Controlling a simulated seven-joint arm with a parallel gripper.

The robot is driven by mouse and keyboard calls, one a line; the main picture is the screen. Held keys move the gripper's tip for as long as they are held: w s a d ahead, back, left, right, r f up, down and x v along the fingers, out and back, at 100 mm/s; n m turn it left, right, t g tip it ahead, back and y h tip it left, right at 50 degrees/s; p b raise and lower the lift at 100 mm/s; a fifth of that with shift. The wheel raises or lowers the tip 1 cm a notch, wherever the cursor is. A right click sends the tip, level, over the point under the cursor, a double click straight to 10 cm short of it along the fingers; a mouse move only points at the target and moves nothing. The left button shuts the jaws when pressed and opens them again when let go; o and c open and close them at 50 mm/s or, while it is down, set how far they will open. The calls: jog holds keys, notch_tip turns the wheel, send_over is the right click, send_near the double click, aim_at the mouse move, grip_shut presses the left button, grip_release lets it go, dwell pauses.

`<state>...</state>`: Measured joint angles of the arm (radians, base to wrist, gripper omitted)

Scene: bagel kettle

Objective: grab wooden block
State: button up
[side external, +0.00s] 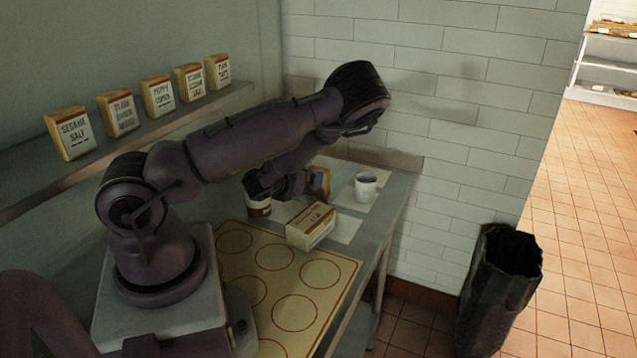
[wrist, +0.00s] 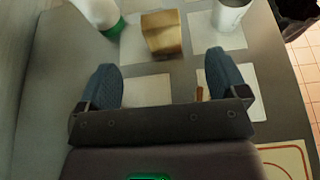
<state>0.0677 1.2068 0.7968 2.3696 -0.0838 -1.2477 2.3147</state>
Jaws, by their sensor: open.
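A tan wooden block (wrist: 162,36) with a paler top stands on a white square at the top middle of the wrist view. In the side external view the block (side external: 320,181) is partly hidden behind my gripper (side external: 268,186). In the wrist view my gripper (wrist: 164,76) is open, its two blue-grey fingers wide apart. The block lies ahead of the fingertips, roughly centred on the gap and apart from both fingers.
A white cup (side external: 365,187) stands right of the block. A white bottle with a green part (wrist: 103,14) stands left of it. A cream labelled carton (side external: 311,228) lies nearer on the counter. A circle-marked mat (side external: 343,272) covers the front. A black bin (side external: 500,289) stands on the floor.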

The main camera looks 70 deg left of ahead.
aim_at(318, 170)
jog(key=x, duration=1.1)
jog(key=shift+w+a+f, duration=0.15)
jog(key=shift+w+a, duration=0.05)
jog(key=shift+a, duration=0.05)
jog(key=c, duration=1)
